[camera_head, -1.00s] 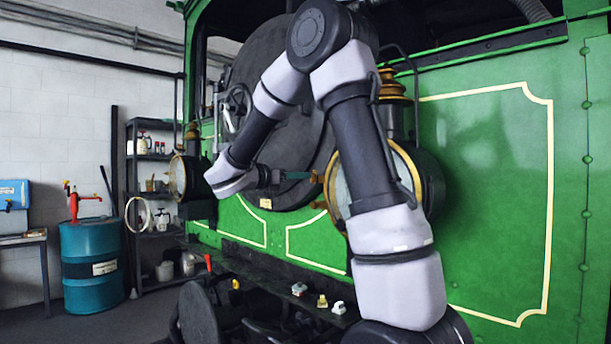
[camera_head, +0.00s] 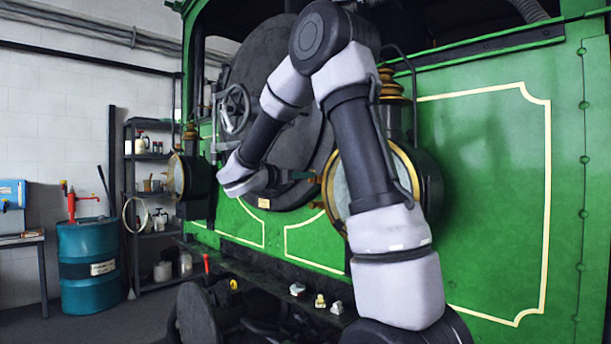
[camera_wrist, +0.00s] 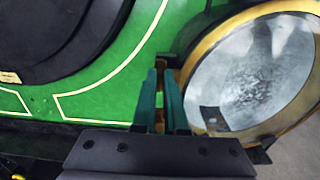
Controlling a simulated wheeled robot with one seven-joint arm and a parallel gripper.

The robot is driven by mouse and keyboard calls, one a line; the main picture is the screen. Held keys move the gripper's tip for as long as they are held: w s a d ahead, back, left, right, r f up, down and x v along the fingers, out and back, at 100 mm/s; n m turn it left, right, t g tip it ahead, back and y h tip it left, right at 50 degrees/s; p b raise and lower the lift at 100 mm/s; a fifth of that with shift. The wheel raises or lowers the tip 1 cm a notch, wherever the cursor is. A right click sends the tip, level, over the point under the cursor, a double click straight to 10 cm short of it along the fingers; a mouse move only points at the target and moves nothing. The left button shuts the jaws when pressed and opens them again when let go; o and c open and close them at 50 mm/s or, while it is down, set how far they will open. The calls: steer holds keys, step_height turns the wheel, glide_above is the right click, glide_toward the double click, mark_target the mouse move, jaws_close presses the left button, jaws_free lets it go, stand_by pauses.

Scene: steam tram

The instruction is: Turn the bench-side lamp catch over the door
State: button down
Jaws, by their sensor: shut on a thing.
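A round lamp (camera_head: 431,185) with a brass rim stands on the right of the dark round door, partly behind my arm. Its pale, smudged glass (camera_wrist: 262,75) fills the right of the wrist view. My gripper (camera_wrist: 162,78) has two teal fingers at the lamp's door-side edge. They are shut on the lamp catch (camera_wrist: 160,115), a small brass-coloured piece mostly hidden between them. In the head view the gripper (camera_head: 308,174) points right, towards this rim. A second lamp (camera_head: 178,177) is on the door's far left, nearer the workbench. The catch's exact angle cannot be told.
The dark door (camera_head: 262,75) with its handwheel (camera_head: 235,108) is close to my forearm. A dark ledge (camera_head: 260,274) with small fittings runs below. A blue drum (camera_head: 88,270), shelves (camera_head: 150,190) and a bench (camera_head: 22,238) stand at the left.

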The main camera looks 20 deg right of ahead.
steer(key=shift+s, duration=0.1)
steer(key=m, duration=0.9)
steer(key=s+m, duration=0.1)
steer(key=m, duration=0.3)
steer(key=shift+d+f+m, duration=0.2)
steer(key=shift+f+m, duration=0.3)
steer(key=shift+m, duration=2)
steer(key=c, duration=1)
jaws_free()
steer(key=shift+o, duration=0.2)
